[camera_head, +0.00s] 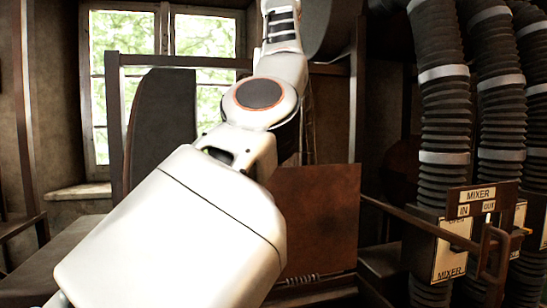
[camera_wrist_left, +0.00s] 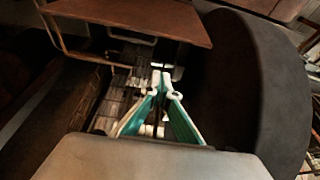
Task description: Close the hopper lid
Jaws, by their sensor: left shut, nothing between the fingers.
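A flat reddish-brown panel, which looks like the hopper lid (camera_head: 325,215), stands raised behind my left arm in the head view. Its left part is hidden by the arm, and a coiled spring shows at its lower edge. In the left wrist view a brown panel (camera_wrist_left: 150,20), apparently the same lid, crosses the top, beyond the fingertips. My left gripper (camera_wrist_left: 164,85) has its teal fingers drawn together at the tips, with nothing held. It is apart from the panel in that picture. In the head view the left gripper cannot be made out. My right gripper is in neither view.
Ribbed black hoses (camera_head: 440,110) and a mixer control box (camera_head: 450,250) with a lever stand at the right. A dark panel with a rounded top (camera_head: 165,120) stands before the window. In the wrist view a large dark rounded body (camera_wrist_left: 265,90) fills the right.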

